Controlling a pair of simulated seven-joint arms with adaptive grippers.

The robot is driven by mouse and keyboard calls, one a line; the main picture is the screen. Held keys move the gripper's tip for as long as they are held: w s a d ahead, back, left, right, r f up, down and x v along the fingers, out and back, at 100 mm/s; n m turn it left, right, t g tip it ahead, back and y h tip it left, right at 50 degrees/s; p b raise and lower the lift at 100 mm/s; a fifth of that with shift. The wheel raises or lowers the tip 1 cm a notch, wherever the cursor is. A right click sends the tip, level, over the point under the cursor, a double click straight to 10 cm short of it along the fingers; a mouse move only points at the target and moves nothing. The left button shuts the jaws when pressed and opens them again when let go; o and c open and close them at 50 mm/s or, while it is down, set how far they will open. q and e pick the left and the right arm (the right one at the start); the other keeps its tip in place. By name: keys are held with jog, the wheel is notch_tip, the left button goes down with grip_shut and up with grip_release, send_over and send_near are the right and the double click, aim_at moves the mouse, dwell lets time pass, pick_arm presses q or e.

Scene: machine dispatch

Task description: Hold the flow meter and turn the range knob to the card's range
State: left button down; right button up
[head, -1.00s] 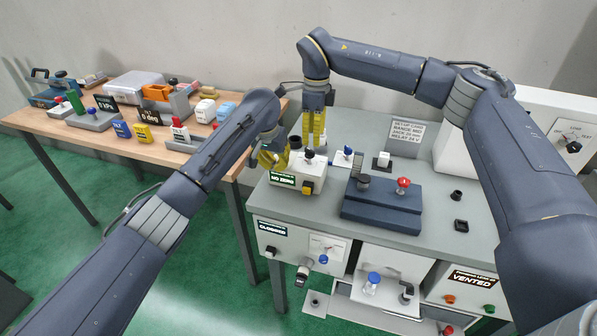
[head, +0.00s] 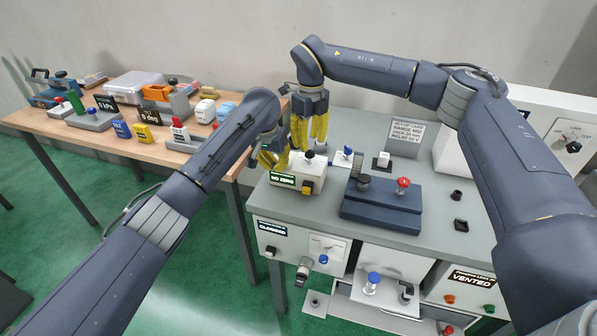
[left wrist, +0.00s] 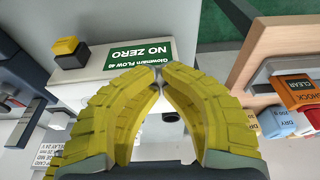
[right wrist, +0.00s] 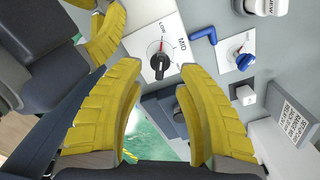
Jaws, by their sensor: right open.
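The flow meter (head: 291,179) is a pale box with a green NO ZERO label on the bench's left part. Its black range knob (right wrist: 160,64) shows in the right wrist view on a white dial marked LOW and MID, its red pointer nearer LOW. My right gripper (right wrist: 158,78) is open above the meter, with the knob seen between its fingertips and nothing held. My left gripper (left wrist: 161,72) is at the meter's left end, fingertips nearly together beside the label; whether it grips the housing is unclear. The set-up card (head: 405,133) stands behind and reads RANGE MID.
A dark blue fixture with a red knob (head: 403,186) stands right of the meter. A blue-handled part (head: 346,155) and a white switch (head: 382,160) sit behind it. The wooden table (head: 185,150) at left holds several parts.

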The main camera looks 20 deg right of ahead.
aim_at(309, 149)
jog(key=shift+f, duration=1.75)
jog(key=shift+c, duration=0.2)
grip_shut()
